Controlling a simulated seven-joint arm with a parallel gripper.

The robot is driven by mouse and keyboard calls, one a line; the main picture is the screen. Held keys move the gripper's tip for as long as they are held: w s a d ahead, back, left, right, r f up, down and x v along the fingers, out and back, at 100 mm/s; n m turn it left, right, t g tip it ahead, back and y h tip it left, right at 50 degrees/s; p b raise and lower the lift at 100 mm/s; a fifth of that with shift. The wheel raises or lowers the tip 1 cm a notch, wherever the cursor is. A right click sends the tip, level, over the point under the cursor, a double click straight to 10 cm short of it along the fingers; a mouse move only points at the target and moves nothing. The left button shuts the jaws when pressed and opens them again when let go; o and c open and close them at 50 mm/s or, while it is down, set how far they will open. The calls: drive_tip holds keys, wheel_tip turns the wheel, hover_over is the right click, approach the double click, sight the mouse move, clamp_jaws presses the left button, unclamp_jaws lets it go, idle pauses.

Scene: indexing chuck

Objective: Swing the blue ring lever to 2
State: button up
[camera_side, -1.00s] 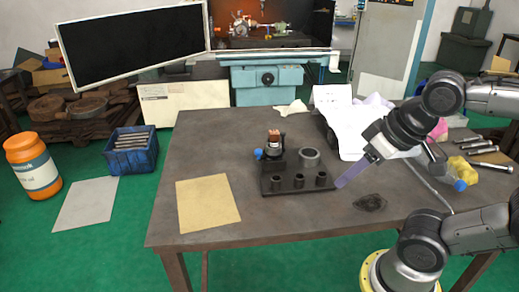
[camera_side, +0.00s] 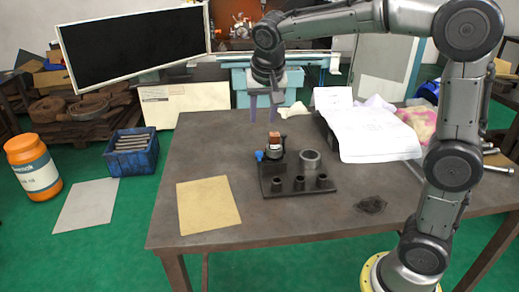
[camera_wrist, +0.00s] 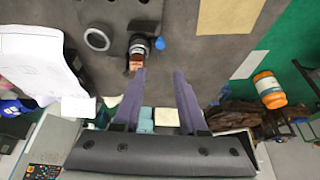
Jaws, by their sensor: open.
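The indexing chuck (camera_side: 279,156) stands on a dark base plate (camera_side: 298,190) in the middle of the table, with a reddish-brown block (camera_side: 274,139) on top. The lever's blue knob (camera_side: 259,156) sticks out on the chuck's left side. In the wrist view the chuck (camera_wrist: 139,42) is near the top, with the blue knob (camera_wrist: 160,43) just right of it. No position numbers are legible. My gripper (camera_side: 263,114) is open and empty, raised above and behind the chuck, fingers pointing down. In the wrist view its fingertips (camera_wrist: 159,73) are apart, with the knob beyond them.
A tan sheet (camera_side: 208,204) lies front left. White papers (camera_side: 365,130) lie at the back right. The tabletop around the plate is mostly clear.

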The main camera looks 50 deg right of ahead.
sight(259, 153)
drive_tip(key=x, duration=1.4)
drive_tip(key=shift+s+a+f, duration=0.1)
drive_tip(key=shift+f, duration=0.2)
clamp_jaws()
